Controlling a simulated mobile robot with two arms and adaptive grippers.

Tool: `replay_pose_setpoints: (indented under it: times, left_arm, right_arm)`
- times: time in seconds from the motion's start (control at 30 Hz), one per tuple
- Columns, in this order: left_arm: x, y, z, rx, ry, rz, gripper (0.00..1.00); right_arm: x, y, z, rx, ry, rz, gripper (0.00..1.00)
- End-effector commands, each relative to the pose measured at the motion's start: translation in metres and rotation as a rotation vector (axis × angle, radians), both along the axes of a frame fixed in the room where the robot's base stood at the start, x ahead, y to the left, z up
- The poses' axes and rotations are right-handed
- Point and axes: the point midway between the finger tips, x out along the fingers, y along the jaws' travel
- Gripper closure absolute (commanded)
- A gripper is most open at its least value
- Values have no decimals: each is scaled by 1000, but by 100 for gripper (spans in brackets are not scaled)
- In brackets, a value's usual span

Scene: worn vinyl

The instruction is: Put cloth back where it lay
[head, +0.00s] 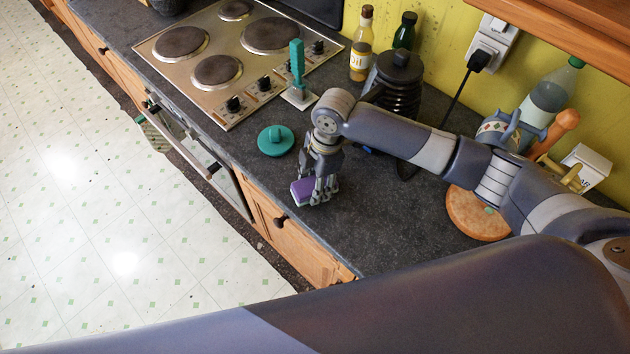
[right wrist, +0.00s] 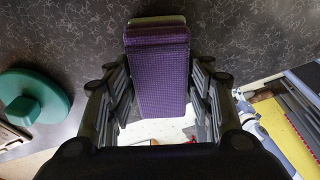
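The purple cloth (head: 302,191) is a thick, block-like fold with a woven face and a pale edge. My right gripper (head: 323,190) points down over the worktop near its front edge, with the cloth between its fingers. In the right wrist view the cloth (right wrist: 161,70) sits between the two fingers of the right gripper (right wrist: 160,95), which close against its sides. I cannot tell whether its underside touches the worktop. A green checked towel (head: 152,132) hangs at the oven handle. My left gripper is out of view.
A round teal lid (head: 275,140) lies left of the right gripper; it also shows in the wrist view (right wrist: 35,95). A round board (head: 475,215) lies right. Worktop between is clear.

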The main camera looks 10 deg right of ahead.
Motion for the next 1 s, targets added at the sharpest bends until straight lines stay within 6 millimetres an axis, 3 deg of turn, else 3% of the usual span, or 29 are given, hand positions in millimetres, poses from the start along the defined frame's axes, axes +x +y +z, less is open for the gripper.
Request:
replay_pose_setpoints:
  times: [0.47,0.93,1.0]
  left_arm:
    - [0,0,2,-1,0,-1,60]
    - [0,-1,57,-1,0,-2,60]
    - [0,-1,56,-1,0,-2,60]
  right_arm:
    - [0,0,5,0,0,0,35]
    - [1,-9,66,1,0,0,35]
    - [3,-10,74,3,-4,0,35]
